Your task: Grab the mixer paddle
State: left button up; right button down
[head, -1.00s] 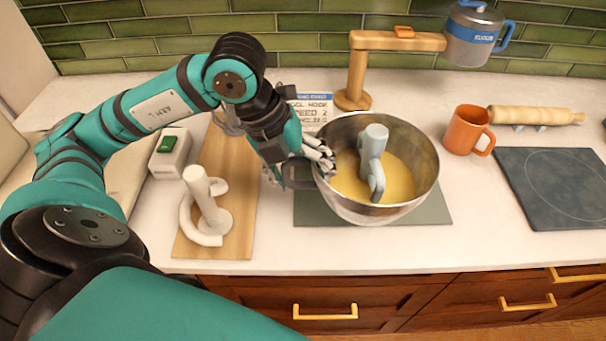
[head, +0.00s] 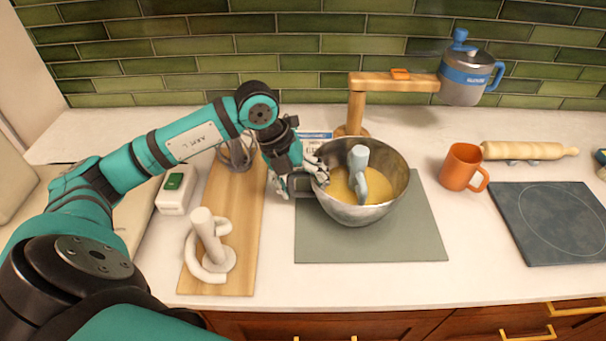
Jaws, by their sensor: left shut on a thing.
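A pale blue-grey tool with a thick upright stem and a curved lower part, likely the mixer paddle (head: 358,162), stands in the steel bowl (head: 363,214). Its lower end is hidden by yellow batter (head: 341,187). My left gripper (head: 300,184) is shut on the handle at the bowl's left side, apart from the tool. The bowl is over the back part of the grey-green mat (head: 370,246); I cannot tell whether it touches it. My right gripper is not in view.
A wooden board (head: 222,268) at left holds a white dough hook (head: 209,246) and a wire whisk (head: 238,152). A wooden stand (head: 356,104) is behind the bowl. An orange mug (head: 460,167), rolling pin (head: 527,150) and dark slab (head: 555,225) are at right.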

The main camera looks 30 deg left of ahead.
pick_arm(q)
jog(key=shift+w, duration=0.1)
jog(key=shift+f, duration=0.1)
jog(key=shift+f, duration=0.15)
jog(key=o, duration=1.8)
